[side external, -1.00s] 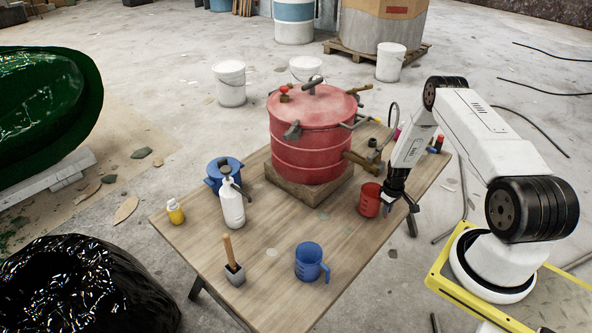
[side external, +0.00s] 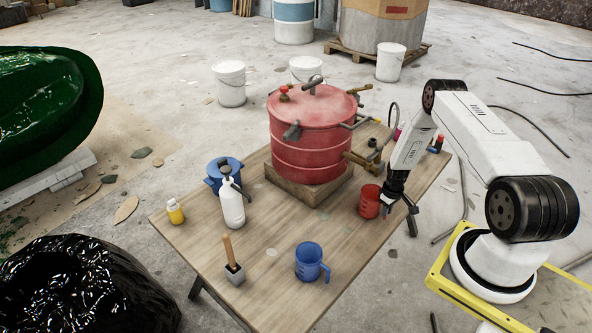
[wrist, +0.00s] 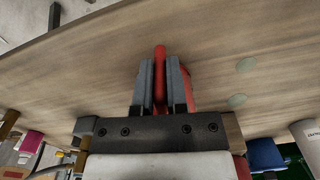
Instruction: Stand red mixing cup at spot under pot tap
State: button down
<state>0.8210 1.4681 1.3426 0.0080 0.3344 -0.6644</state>
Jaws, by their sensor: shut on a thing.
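The red mixing cup (side external: 369,203) stands upright on the table, at the right of the pot and close to its tap. My gripper (side external: 390,208) is at the cup's right side, low over the table. In the wrist view my gripper (wrist: 162,85) is shut on the cup's red handle (wrist: 160,62), and the fingers hide most of the cup's body. The large red pot (side external: 312,135) sits on a wooden block (side external: 312,187). Its brass tap (side external: 358,161) sticks out to the right, above and behind the cup. I cannot tell whether the cup's base touches the table.
A blue cup (side external: 309,262) stands at the table's front. A grey holder with a wooden handle (side external: 231,258), a white pump bottle (side external: 232,207), a blue pot (side external: 214,178) and a yellow bottle (side external: 175,212) stand at the left. The wooden table (side external: 270,230) is clear between them and the cup.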

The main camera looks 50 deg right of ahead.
jog(key=shift+f, duration=0.1)
jog(key=c, duration=0.6)
grip_release()
jog(key=shift+r, duration=3.9)
